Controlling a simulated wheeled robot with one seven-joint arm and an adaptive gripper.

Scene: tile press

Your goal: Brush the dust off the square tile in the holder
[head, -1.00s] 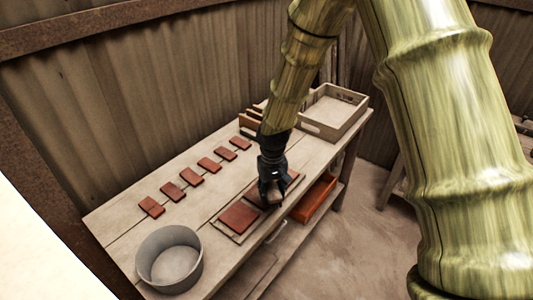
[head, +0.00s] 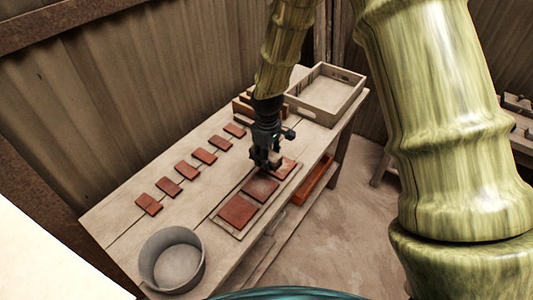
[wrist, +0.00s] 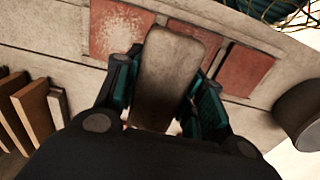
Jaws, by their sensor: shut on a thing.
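My gripper (head: 267,165) is shut on a brush (wrist: 168,75), seen in the wrist view as a worn grey-brown block between the fingers. Its bristles are hidden. The holder (wrist: 270,47) is a pale board at the front of the bench bearing three square red tiles in a row. The tile at the far end (head: 286,167) has pale, patchy dust on its face in the wrist view (wrist: 121,30). The middle tile (head: 260,189) is partly behind the brush in the wrist view. The near tile (head: 237,212) looks cleaner. Contact between brush and tile cannot be told.
Several small red tiles (head: 187,170) lie in a row along the back of the bench. A round grey tub (head: 172,260) stands at the near end, a wooden tray (head: 340,98) at the far end. A slotted rack (wrist: 35,108) stands near my gripper. An orange bin (head: 316,181) sits below.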

